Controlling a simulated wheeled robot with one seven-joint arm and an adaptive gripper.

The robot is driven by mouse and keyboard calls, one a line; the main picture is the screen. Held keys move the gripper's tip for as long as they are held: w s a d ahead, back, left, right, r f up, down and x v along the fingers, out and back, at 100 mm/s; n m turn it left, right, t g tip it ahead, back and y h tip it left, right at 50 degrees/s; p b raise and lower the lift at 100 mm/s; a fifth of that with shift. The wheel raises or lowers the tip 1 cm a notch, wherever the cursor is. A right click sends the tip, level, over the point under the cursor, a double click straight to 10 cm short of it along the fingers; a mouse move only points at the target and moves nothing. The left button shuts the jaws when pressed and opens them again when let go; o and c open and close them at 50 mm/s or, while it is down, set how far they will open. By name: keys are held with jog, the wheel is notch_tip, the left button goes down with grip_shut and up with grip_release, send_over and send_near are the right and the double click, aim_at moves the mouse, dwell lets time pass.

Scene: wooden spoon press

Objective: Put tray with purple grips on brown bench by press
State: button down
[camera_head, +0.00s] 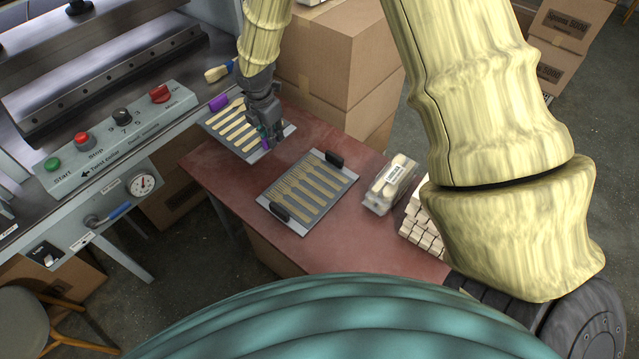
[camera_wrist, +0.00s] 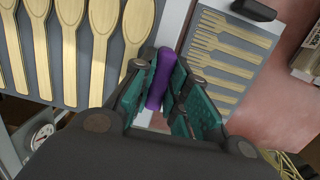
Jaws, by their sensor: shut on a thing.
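The tray with purple grips (camera_head: 249,156) carries several wooden spoons and is at the far left corner of the brown bench (camera_head: 215,167). It partly overhangs the bench edge beside the press (camera_head: 110,60). One purple grip (camera_head: 218,103) is free at its far end. My gripper (camera_head: 266,133) is at the near end, with its teal fingers shut on the other purple grip (camera_wrist: 158,82) in the wrist view. I cannot tell whether the tray touches the bench or hangs just above it. The spoons (camera_wrist: 100,40) lie at upper left in the wrist view.
A tray with black grips (camera_head: 308,190), holding wooden forks, lies close to the right on the bench. A clear bag of wooden cutlery (camera_head: 390,185) and stacked wooden pieces (camera_head: 424,232) are further right. Cardboard boxes (camera_head: 340,55) stand behind. The bench's front left area is clear.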

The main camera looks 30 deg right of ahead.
jog(key=shift+f+p, duration=1.2)
jog(key=shift+f, duration=3.85)
jog(key=c, duration=1.4)
grip_release()
jog(key=shift+c, duration=0.2)
jog(key=shift+s+a+r+b, duration=0.2)
jog(key=shift+r+b, duration=0.2)
jog(key=shift+r, duration=1.6)
jog(key=shift+s+a+r+b, duration=0.1)
jog(key=shift+a+r+b, duration=0.2)
jog(key=shift+r, duration=1.75)
jog(key=shift+s+a+r+b, duration=0.1)
jog(key=shift+r+b, duration=0.35)
jog(key=shift+r, duration=1.55)
